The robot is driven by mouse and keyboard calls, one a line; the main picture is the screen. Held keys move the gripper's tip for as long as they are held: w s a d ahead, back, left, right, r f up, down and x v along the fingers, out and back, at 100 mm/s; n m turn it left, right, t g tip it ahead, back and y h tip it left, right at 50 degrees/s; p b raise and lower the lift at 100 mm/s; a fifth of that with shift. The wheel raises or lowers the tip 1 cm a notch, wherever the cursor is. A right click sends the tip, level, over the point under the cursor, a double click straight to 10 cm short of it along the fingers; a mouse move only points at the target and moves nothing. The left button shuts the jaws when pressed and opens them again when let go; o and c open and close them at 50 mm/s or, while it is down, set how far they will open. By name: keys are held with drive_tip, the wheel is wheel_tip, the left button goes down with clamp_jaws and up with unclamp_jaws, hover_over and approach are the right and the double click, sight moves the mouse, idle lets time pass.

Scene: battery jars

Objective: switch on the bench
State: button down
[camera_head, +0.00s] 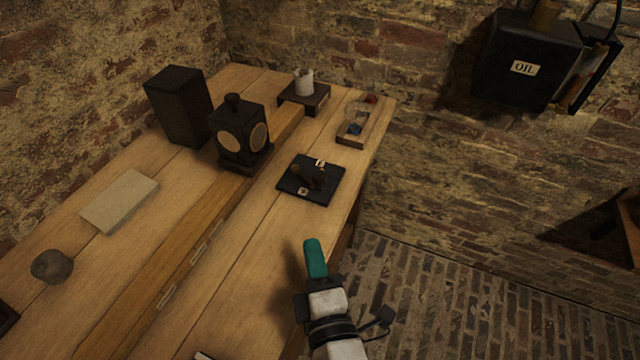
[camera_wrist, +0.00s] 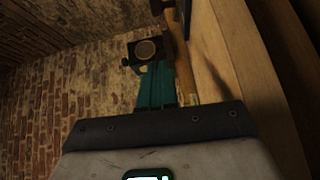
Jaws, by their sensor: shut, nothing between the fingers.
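A black square switch base (camera_head: 299,190) lies on the wooden bench, right of its middle. A dark brownish lever or knob (camera_head: 318,177) sits on it, with a small pale label at its far edge and another at its near edge; their marks are too small to read. I cannot tell the lever's position. My gripper (camera_head: 313,245), with teal fingers, is shut and empty, nearer the camera than the switch and apart from it in the picture. Its fingers also show in the wrist view (camera_wrist: 156,88). I cannot clearly make out the switch in the wrist view.
On the bench (camera_head: 240,265) stand a black lantern (camera_head: 228,122), a tall black box (camera_head: 180,105), a jar on a dark block (camera_head: 304,82), a small wooden tray (camera_head: 350,141), a pale slab (camera_head: 120,201) and a grey stone (camera_head: 52,266).

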drive_tip(key=shift+w, duration=0.1)
drive_tip(key=p+x, duration=0.1)
drive_tip(key=x, duration=0.8)
drive_tip(key=shift+w+a, duration=0.1)
drive_tip(key=shift+w, duration=0.1)
drive_tip(key=shift+w+d, duration=0.25)
drive_tip(key=shift+w, duration=0.3)
drive_tip(key=shift+w+d, duration=0.25)
drive_tip(key=shift+w, duration=0.3)
drive_tip(key=shift+w+d+f, duration=0.1)
drive_tip(key=shift+w+d, duration=0.3)
drive_tip(key=shift+w, duration=0.4)
